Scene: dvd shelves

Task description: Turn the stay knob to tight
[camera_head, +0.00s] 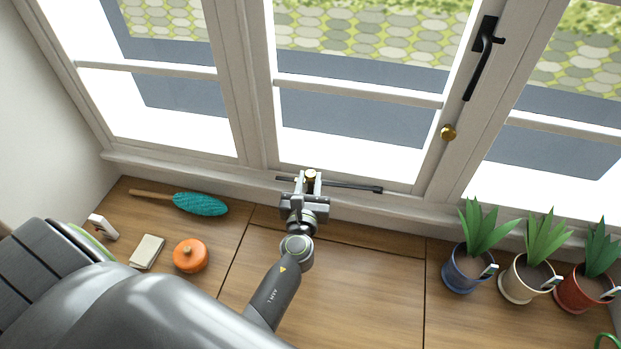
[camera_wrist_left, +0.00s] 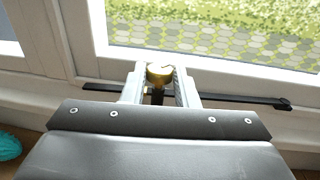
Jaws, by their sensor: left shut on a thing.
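The stay knob (camera_head: 311,175) is a small brass knob at the foot of the middle window, on the black stay bar (camera_head: 350,185). In the left wrist view the knob (camera_wrist_left: 159,74) sits between my two fingers, its brass top showing. The black bar (camera_wrist_left: 235,99) runs sideways beneath it. My left gripper (camera_head: 308,180) is shut on the knob from the front; it also shows in the left wrist view (camera_wrist_left: 160,84). The knob's lower part is partly hidden by the fingers. My right gripper is not in view.
Another brass knob (camera_head: 448,132) and a black handle (camera_head: 483,58) are on the window frame. Potted plants (camera_head: 463,271) stand at the right of the wooden sill. A teal duster (camera_head: 200,204), an orange lidded pot (camera_head: 190,256) and a pale block (camera_head: 147,252) lie at the left.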

